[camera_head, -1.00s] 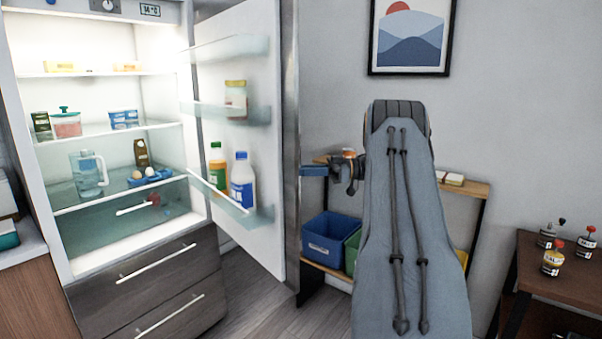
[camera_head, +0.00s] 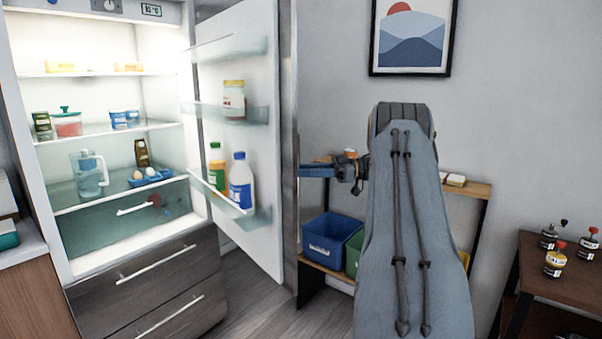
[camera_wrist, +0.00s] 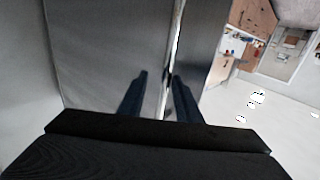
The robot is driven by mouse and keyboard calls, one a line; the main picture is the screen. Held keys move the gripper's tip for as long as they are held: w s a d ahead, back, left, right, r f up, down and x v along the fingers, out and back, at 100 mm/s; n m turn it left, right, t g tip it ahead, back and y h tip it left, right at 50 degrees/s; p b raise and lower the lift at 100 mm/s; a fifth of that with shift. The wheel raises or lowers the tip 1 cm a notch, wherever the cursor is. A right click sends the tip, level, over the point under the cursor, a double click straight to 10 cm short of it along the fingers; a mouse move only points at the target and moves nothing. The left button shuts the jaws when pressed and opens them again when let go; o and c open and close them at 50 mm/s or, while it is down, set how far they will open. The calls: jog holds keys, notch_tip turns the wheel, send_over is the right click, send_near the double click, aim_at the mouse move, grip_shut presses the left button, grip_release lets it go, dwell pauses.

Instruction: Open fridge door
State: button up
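The fridge (camera_head: 160,60) stands at the left in the head view with its lit shelves exposed. Its door (camera_head: 262,150) is swung wide open to the right, its inner side with clear racks facing me. My gripper (camera_head: 314,170) is at the door's outer side, near its edge, partly hidden by the door and my arm. In the wrist view my gripper (camera_wrist: 159,75) has its two blue fingers apart, pointing at the grey door face (camera_wrist: 105,50). A narrow bright vertical strip (camera_wrist: 177,35) runs by the right finger; I cannot tell whether they touch.
Door racks hold a jar (camera_head: 234,100) and bottles (camera_head: 241,182). Behind my arm is a shelf unit (camera_head: 465,188) with a blue bin (camera_head: 331,238) against the wall. A dark table (camera_head: 560,270) with small bottles stands right. Some floor (camera_head: 255,310) is clear before the door.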

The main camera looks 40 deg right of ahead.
jog(key=b+v, duration=0.2)
jog(key=v, duration=0.4)
jog(key=shift+d, duration=0.25)
jog(key=shift+s, duration=0.1)
